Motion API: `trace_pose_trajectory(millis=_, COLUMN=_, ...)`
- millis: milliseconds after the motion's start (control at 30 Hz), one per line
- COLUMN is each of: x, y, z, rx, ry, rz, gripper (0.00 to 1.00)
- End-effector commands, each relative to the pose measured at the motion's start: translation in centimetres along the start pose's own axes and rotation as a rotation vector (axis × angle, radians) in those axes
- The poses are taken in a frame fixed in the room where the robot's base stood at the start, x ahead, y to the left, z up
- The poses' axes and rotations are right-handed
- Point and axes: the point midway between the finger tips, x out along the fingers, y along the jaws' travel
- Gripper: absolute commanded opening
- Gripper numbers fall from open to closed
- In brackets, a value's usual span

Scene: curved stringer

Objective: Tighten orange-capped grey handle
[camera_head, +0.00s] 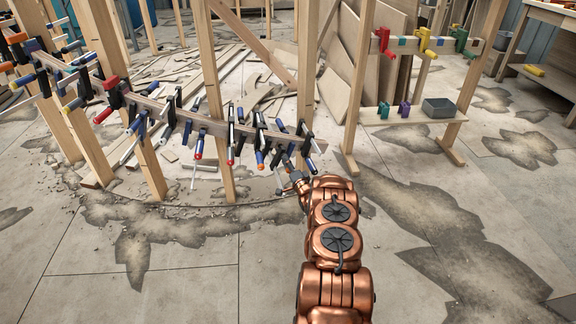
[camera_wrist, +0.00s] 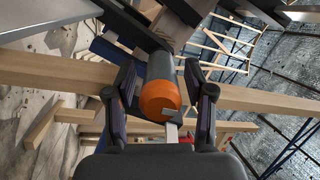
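The orange-capped grey handle shows in the wrist view, its rounded orange cap (camera_wrist: 160,97) facing the camera and its grey grip (camera_wrist: 161,66) running away behind it. My gripper (camera_wrist: 160,72) is open, with one dark finger on each side of the handle. Narrow gaps show between the fingertips and the grip. A pale metal bar (camera_wrist: 172,132) shows below the cap. In the head view my gripper (camera_head: 291,177) is at the right part of the clamp row, where it is small and dark; I cannot pick out the orange cap there.
Many clamps with red, blue and black handles crowd the curved wooden stringer (camera_head: 160,107), close to my gripper. Wooden posts (camera_head: 215,95) hold it up. A rack to the right bears more clamps and a grey bin (camera_head: 440,108).

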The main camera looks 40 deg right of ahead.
Motion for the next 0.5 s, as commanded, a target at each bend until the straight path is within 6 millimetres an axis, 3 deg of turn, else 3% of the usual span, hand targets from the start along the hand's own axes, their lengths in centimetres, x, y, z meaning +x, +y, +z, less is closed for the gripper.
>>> trace_pose_trajectory(millis=300, x=-0.1, y=0.0, z=0.1, rx=0.0, ry=-0.002, rz=0.0, gripper=0.55)
trace_pose_trajectory(millis=500, x=-1.3, y=-0.1, z=0.0, rx=-0.002, ry=-0.002, rz=0.0, gripper=0.55)
